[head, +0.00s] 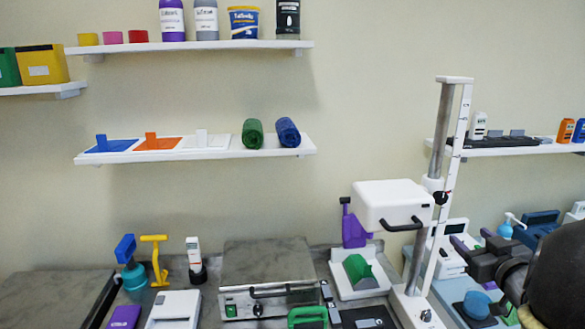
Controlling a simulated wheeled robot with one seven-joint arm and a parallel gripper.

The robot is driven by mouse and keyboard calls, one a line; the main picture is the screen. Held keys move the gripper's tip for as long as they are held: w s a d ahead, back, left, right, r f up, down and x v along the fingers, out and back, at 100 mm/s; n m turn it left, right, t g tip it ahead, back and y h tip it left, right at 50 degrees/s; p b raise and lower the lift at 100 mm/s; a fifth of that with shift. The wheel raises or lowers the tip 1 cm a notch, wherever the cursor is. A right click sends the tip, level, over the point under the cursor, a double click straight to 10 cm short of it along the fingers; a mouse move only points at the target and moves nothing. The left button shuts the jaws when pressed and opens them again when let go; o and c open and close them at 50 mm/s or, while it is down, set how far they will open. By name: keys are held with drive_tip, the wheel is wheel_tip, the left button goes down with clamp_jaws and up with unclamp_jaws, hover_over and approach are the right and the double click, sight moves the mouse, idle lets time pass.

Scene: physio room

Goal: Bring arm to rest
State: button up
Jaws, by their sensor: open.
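My gripper (474,258) shows at the lower right, dark grey, with my black arm link behind it at the right edge. It points left over the right part of the worktop, near the white measuring stand. Its jaws are open and I see nothing held between them. Part of the arm is cut off by the picture's edge.
The white stand (451,150) with its boxy head (392,205) rises left of my gripper. A blue-grey tray (462,293) and a pump bottle (506,227) are close by. A steel-topped unit (267,266) stands mid-worktop. Wall shelves (205,153) hold rolls and bottles.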

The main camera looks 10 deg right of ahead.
drive_tip(key=a+f+m+g+h, duration=0.15)
drive_tip(key=a+f+g, duration=0.55)
drive_tip(key=a+f, duration=0.7)
drive_tip(key=s+a+f+g+y, duration=0.1)
drive_tip(key=s+a+f+g, duration=0.2)
drive_tip(key=s+a, duration=0.3)
drive_tip(key=s+a+f+g+y, duration=0.2)
drive_tip(key=s+a+f+g, duration=0.1)
drive_tip(key=s+a, duration=0.4)
drive_tip(key=shift+s+a+f+g, duration=0.3)
drive_tip(key=shift+a+g, duration=0.4)
drive_tip(key=shift+a, duration=0.45)
drive_tip(key=shift+w, duration=0.15)
